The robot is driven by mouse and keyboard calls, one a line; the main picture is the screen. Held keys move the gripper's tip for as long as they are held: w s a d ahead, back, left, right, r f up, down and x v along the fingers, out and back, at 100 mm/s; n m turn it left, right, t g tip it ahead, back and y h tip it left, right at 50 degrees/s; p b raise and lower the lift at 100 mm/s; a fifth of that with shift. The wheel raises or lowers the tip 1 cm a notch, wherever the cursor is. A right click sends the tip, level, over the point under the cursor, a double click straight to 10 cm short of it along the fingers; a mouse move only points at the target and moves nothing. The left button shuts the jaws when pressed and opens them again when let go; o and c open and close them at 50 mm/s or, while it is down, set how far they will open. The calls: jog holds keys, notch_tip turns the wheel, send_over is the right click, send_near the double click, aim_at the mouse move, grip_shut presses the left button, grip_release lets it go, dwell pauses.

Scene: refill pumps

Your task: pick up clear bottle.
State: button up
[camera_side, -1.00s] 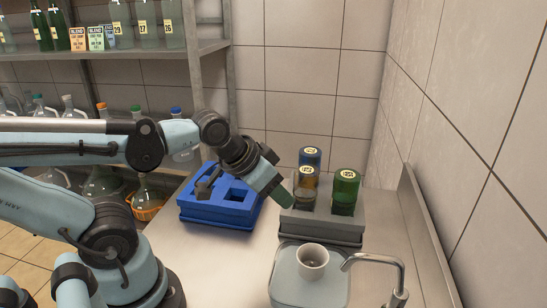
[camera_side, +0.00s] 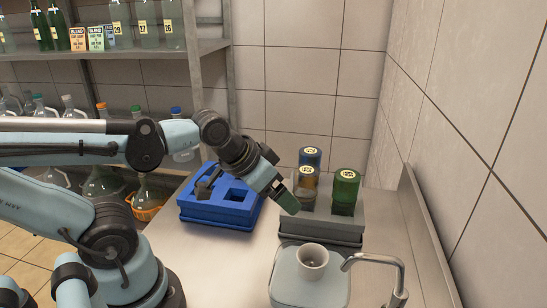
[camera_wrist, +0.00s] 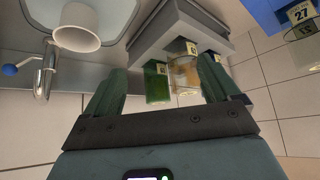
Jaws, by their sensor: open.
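A see-through bottle with a brownish tint (camera_side: 309,189), which looks like the clear bottle, stands at the front left of a grey holder (camera_side: 330,228). My gripper (camera_side: 290,200) is tilted down at its left side and hides part of its lower body. In the wrist view the bottle (camera_wrist: 184,76) shows between my open fingers (camera_wrist: 163,82), closer to the right finger. I cannot tell whether a finger touches it. Nothing is held.
A green bottle (camera_side: 346,191) and a blue bottle (camera_side: 313,159) stand close by in the holder. A blue rack (camera_side: 218,212) is at the left. A white cup (camera_side: 312,262) and a tap (camera_side: 385,264) are in front. A wall is at the right.

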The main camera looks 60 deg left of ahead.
jog(key=g, duration=0.3)
send_near(306, 187)
jog(key=s+f, duration=0.1)
jog(key=f, duration=0.1)
jog(key=w+r+g, duration=0.1)
jog(key=w+a+m+g, duration=0.1)
jog(key=w, duration=0.1)
jog(key=w+a+r+m+g, duration=0.1)
jog(key=w, duration=0.1)
jog(key=shift+w+r+g, duration=0.25)
jog(key=shift+r+g, duration=0.05)
jog(key=shift+r, duration=0.05)
jog(key=shift+w+a+g, duration=0.1)
jog(key=shift+w+g, duration=0.2)
jog(key=shift+w, duration=0.1)
jog(key=shift+f, duration=6.05)
jog(key=c, duration=1.2)
jog(key=shift+r, duration=0.1)
